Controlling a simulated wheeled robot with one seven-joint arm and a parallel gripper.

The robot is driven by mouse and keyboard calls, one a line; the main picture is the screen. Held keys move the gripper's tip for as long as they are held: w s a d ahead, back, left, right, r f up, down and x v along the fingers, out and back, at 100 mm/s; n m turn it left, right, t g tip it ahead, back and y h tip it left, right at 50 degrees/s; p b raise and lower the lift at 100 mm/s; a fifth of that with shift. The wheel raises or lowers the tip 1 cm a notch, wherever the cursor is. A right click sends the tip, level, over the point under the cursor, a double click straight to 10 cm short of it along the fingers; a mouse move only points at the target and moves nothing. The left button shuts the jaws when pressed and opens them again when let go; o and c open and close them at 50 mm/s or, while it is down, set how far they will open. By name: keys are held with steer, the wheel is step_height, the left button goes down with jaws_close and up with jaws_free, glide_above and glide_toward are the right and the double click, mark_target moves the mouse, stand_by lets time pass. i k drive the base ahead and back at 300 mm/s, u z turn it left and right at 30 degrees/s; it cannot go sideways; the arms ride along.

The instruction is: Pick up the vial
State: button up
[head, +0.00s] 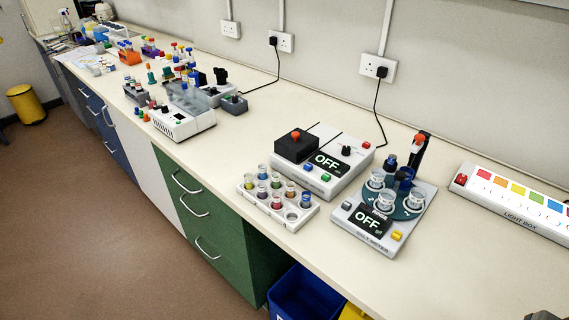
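Several small vials with coloured contents stand upright in a white rack (247,193) near the bench's front edge. One is a blue vial (306,200) at the rack's right end. A front hole (292,216) of the rack looks empty. Which vial is meant, I cannot tell. My gripper is not clearly in view; only a small grey piece shows at the bottom right edge, too cropped to identify.
A white box (340,178) marked OFF, with a black block on it, stands behind the rack. A light box (515,205) lies at the right. A white machine (182,118) and many coloured bottles fill the far left. The bench's front right is clear. A blue bin (305,296) stands below.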

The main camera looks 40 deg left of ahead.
mark_target(248, 176)
steer(key=u, duration=0.05)
steer(key=k, duration=0.35)
steer(key=z, duration=0.45)
steer(key=i, duration=0.2)
steer(key=u, duration=3.45)
steer(key=i, duration=1.4)
steer(key=z, duration=0.05)
